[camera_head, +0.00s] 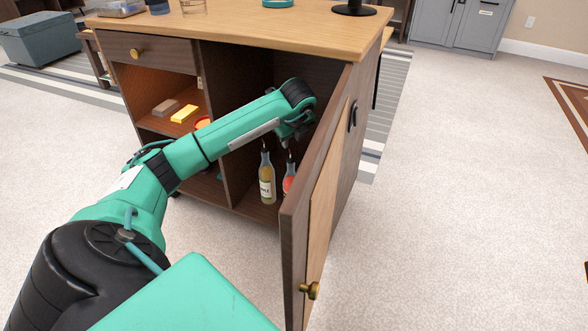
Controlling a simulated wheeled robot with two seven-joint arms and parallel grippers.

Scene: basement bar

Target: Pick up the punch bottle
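Two bottles stand upright on the floor of the right compartment of a wooden cabinet. One is a yellow-amber bottle (266,181) with a dark top and a pale label. The other is a bottle with red on it (289,181), likely the punch bottle, partly hidden by the open door. My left arm reaches into the compartment from the left. My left gripper (290,144) points down at the tops of the bottles, just above or at the red one. Its fingers are small and dark, so I cannot tell whether they touch it. My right gripper is not in view.
The cabinet door (318,205) stands open towards me, close to the right of my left gripper. A divider and the worktop (240,30) bound the compartment. Left shelves hold a yellow block (184,114) and a brown block (165,107).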

